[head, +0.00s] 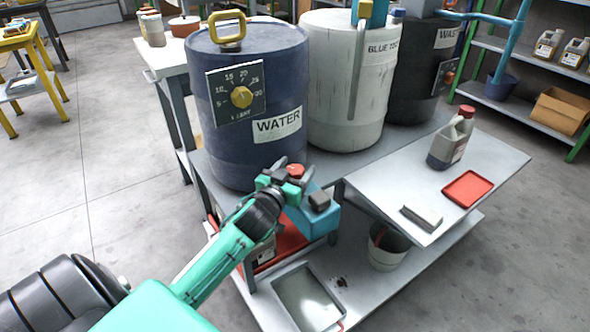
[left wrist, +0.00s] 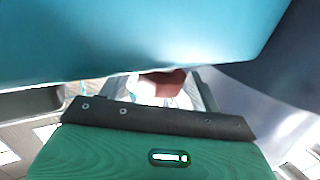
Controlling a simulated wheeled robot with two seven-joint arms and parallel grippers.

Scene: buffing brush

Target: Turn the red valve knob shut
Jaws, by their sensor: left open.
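The red valve knob (head: 295,170) shows as a small red patch at the lower front of the blue WATER drum (head: 248,150). My left gripper (head: 293,174) is at the drum's lower right front, with its dark fingers open on either side of the red knob. I cannot tell whether they touch it. In the left wrist view a dull red shape (left wrist: 165,80), likely the knob, shows near the middle, partly hidden by my wrist parts. The valve body is hidden behind my gripper. My right gripper is not in view.
A white drum (head: 345,95) and a black drum (head: 425,75) stand right of the blue one. The side table (head: 400,170) holds a red-capped jug (head: 452,142), a red tray (head: 467,189) and a grey block (head: 422,216). A bucket (head: 387,250) and metal tray (head: 306,300) sit below.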

